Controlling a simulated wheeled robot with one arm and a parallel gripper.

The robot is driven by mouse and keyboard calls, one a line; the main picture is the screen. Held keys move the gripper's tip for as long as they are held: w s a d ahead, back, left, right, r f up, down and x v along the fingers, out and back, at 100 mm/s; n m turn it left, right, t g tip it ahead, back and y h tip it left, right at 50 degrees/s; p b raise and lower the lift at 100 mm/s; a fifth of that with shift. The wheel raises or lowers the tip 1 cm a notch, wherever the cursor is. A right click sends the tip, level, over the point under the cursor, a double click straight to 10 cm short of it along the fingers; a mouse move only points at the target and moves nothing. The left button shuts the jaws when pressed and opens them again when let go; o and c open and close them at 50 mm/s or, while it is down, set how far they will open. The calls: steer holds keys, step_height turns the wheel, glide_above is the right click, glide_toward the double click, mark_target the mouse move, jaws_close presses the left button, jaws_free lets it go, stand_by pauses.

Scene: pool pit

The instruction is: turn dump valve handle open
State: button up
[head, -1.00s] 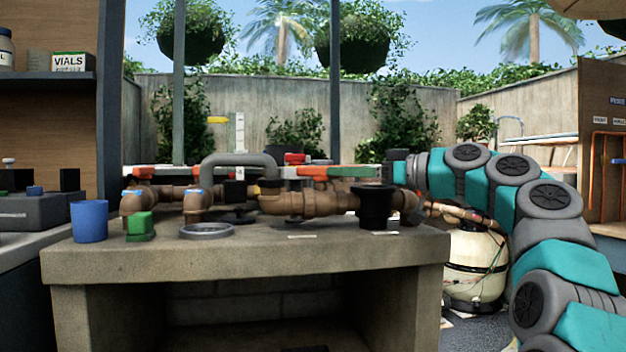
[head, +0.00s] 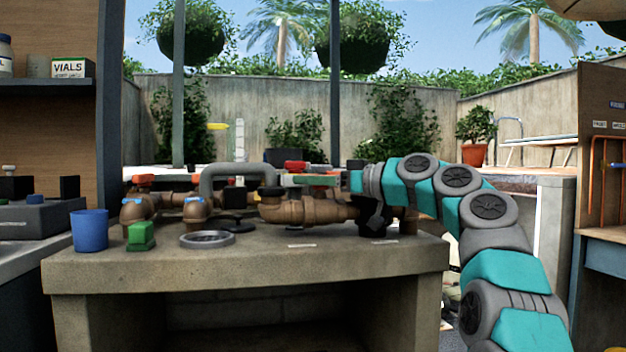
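Brown pipework (head: 305,209) with several valves lies along the back of the concrete bench. A red handle (head: 144,178) sits above the left end, another red handle (head: 296,166) near the middle, and a green bar-like handle (head: 315,180) just right of it. No label shows which one is the dump valve handle. My arm reaches in from the right, its end at the right end of the pipework. My gripper (head: 377,215) seems to hang in front of the black cup-like part there; its fingers are too dark and small to read, and contact cannot be told.
A blue cup (head: 89,231), a green block (head: 141,236) and a grey ring (head: 207,239) stand on the concrete bench (head: 190,264) at the front left. The bench front centre is mostly clear. A shelf unit (head: 48,130) stands left, a tool panel (head: 607,150) right.

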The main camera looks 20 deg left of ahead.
jaws_close()
steer(key=shift+r+g+p, duration=0.2)
steer(key=shift+g+p, duration=0.1)
steer(key=shift+p, duration=0.25)
steer(key=shift+n+g+p, duration=0.6)
steer(key=shift+g+p, duration=0.1)
steer(key=shift+p, duration=0.25)
steer(key=shift+s+f, duration=0.1)
steer(key=shift+f, duration=0.1)
steer(key=shift+o, duration=0.6)
jaws_free()
